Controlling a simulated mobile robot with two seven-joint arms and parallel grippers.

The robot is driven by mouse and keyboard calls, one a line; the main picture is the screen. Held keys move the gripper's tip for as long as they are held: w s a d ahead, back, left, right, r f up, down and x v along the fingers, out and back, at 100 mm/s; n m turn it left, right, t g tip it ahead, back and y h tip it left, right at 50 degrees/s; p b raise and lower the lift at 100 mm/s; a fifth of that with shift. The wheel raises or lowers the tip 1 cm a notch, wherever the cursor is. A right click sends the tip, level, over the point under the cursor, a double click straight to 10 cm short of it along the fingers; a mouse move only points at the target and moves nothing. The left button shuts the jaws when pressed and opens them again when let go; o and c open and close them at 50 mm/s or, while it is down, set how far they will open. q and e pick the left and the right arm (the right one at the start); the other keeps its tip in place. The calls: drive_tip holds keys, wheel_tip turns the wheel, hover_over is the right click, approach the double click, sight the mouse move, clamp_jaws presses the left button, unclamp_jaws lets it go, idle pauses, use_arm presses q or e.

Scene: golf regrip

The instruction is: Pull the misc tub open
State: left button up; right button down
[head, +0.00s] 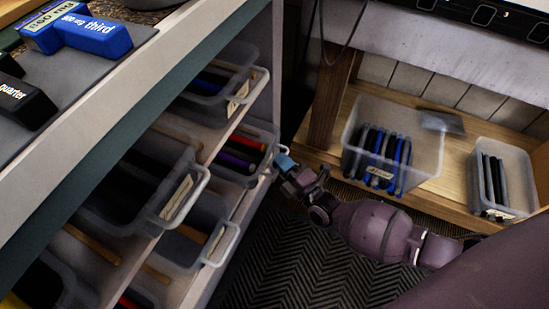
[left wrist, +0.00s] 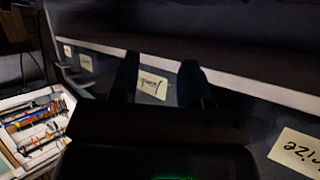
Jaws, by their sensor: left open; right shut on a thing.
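Several clear tubs sit in the shelf unit at the left of the head view; I cannot read which label says misc. One tub with red and purple grips (head: 240,152) sticks out at the unit's right end. My right gripper (head: 284,163) is at this tub's front edge, shut on its handle, which the fingers mostly hide. In the left wrist view my left gripper (left wrist: 162,80) is open, with its two dark fingers apart in front of a labelled tub (left wrist: 150,87). Its label is upside down and hard to read. The left gripper is not in the head view.
Other tubs, such as one with a pale handle (head: 219,243), jut out nearby. A low wooden shelf (head: 434,188) at the right holds a tub of blue and black grips (head: 372,150) and a smaller tub (head: 496,185). A tool tray (left wrist: 40,125) shows in the left wrist view.

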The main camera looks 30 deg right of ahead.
use_arm(q)
drive_tip(key=g+p, duration=0.1)
drive_tip(key=d+p, duration=0.1)
drive_tip(key=p, duration=0.1)
drive_tip(key=shift+s+f+m+g, duration=0.1)
drive_tip(key=shift+f+m+g, duration=0.05)
drive_tip(key=shift+m+g, duration=0.25)
use_arm(e)
drive_tip(key=s+d, duration=1.1)
drive_tip(key=s, duration=0.3)
drive_tip(key=shift+s+d, duration=0.15)
drive_tip(key=shift+s, duration=0.25)
drive_tip(key=c, duration=1.2)
unclamp_jaws()
use_arm(q)
drive_tip(key=shift+p, duration=0.7)
use_arm(e)
drive_tip(key=v, duration=1)
drive_tip(key=shift+s+d+f, duration=0.1)
drive_tip(key=shift+s+d, duration=0.05)
drive_tip(key=shift+s, duration=0.2)
